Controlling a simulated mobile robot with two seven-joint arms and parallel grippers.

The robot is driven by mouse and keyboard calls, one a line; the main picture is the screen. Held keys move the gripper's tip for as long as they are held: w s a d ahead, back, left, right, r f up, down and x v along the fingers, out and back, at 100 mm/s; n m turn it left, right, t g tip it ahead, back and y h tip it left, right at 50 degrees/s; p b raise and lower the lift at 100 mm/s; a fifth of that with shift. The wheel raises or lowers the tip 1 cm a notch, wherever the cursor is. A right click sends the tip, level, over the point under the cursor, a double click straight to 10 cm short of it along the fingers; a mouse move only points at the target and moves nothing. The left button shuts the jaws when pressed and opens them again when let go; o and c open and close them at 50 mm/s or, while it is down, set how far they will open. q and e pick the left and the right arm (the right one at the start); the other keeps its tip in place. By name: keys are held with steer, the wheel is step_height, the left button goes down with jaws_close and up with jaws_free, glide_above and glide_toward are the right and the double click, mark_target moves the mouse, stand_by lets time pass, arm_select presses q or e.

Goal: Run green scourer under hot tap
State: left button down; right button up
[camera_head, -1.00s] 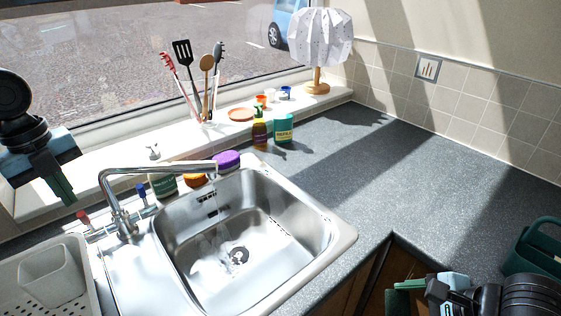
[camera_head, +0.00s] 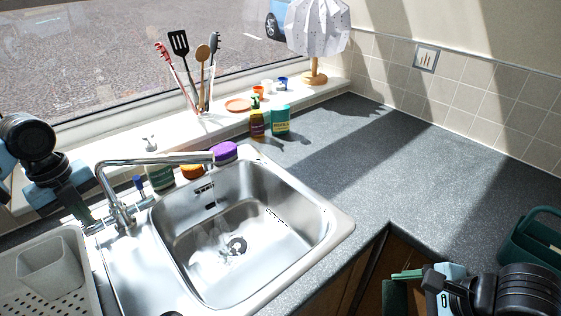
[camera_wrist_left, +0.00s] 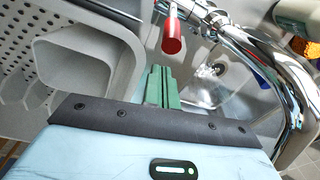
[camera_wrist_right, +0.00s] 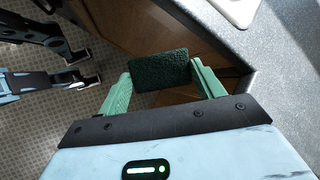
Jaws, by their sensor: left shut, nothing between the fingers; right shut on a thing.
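The chrome tap (camera_head: 122,196) stands at the left rim of the steel sink (camera_head: 250,290), its spout over the basin. Its red lever (camera_wrist_left: 172,35) shows in the left wrist view, just beyond my left fingertips, with no clear contact. In the head view my left gripper hides that lever. The blue lever (camera_head: 138,183) is on the tap's far side. My left gripper (camera_head: 92,218) is shut and empty; its closed fingers also show in the left wrist view (camera_wrist_left: 160,72). My right gripper (camera_wrist_right: 160,76) is shut on the dark green scourer (camera_wrist_right: 160,70), held beyond the counter's front edge.
A drainer with a white tub (camera_head: 48,268) stands left of the sink. A purple sponge (camera_head: 224,151), an orange sponge (camera_head: 191,171) and bottles line the back. A green caddy (camera_head: 535,240) sits at the right. The counter (camera_head: 370,150) between is clear.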

arm_select(q)
steer(key=shift+w+a+r, duration=0.4)
steer(key=shift+w+a, duration=0.25)
steer(key=shift+a, duration=0.2)
arm_select(e)
steer(key=shift+r, duration=0.15)
